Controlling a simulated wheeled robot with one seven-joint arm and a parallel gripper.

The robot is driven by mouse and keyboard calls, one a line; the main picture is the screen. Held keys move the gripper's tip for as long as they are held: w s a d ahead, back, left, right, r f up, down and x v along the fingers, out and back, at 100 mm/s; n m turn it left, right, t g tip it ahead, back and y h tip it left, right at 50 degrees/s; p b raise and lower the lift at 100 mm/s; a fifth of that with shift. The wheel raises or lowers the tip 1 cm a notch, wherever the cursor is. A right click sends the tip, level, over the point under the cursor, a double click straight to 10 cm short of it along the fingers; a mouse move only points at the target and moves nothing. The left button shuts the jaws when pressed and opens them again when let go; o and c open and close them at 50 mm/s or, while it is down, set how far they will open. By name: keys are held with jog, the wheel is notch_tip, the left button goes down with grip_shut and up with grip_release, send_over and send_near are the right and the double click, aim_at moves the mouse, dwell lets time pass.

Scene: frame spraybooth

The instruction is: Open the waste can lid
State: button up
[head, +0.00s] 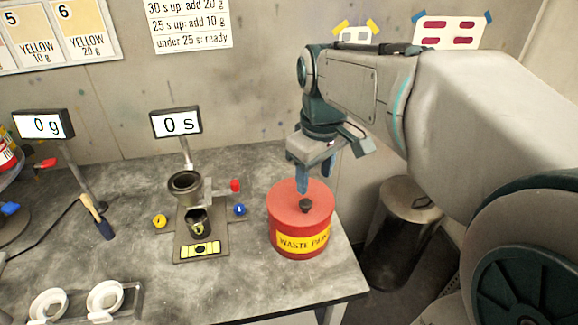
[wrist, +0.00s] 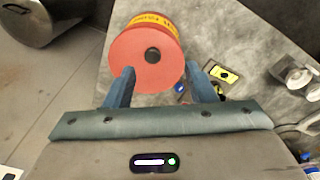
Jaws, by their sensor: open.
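The waste can (head: 299,238) is a red cylinder with a yellow "WASTE" label, standing near the right end of the grey table. Its red lid (head: 290,197) is on, with a dark round knob (head: 306,205) on top. In the wrist view the lid (wrist: 128,62) and its knob (wrist: 152,55) lie just beyond my fingertips. My gripper (head: 316,182) points down above the lid, its blue fingers apart and empty. In the wrist view the gripper (wrist: 161,78) has one finger on each side below the knob. I cannot tell whether a fingertip touches the lid.
A viscosity cup stand (head: 185,182) with a dark cup stands left of the can. Behind it is a "0 s" display (head: 176,122). White dishes (head: 105,298) sit at the front left. A metal bin (head: 405,215) stands on the floor right of the table.

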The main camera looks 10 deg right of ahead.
aim_at(305, 202)
jog(key=w+r+n+g, duration=0.1)
jog(key=w+r+n, duration=0.15)
jog(key=w, duration=0.25)
jog(key=shift+n, duration=0.25)
notch_tip(305, 202, down, 14)
jog(key=shift+s+p, duration=0.15)
jog(key=shift+p, duration=0.45)
jog(key=shift+r, duration=0.1)
grip_shut()
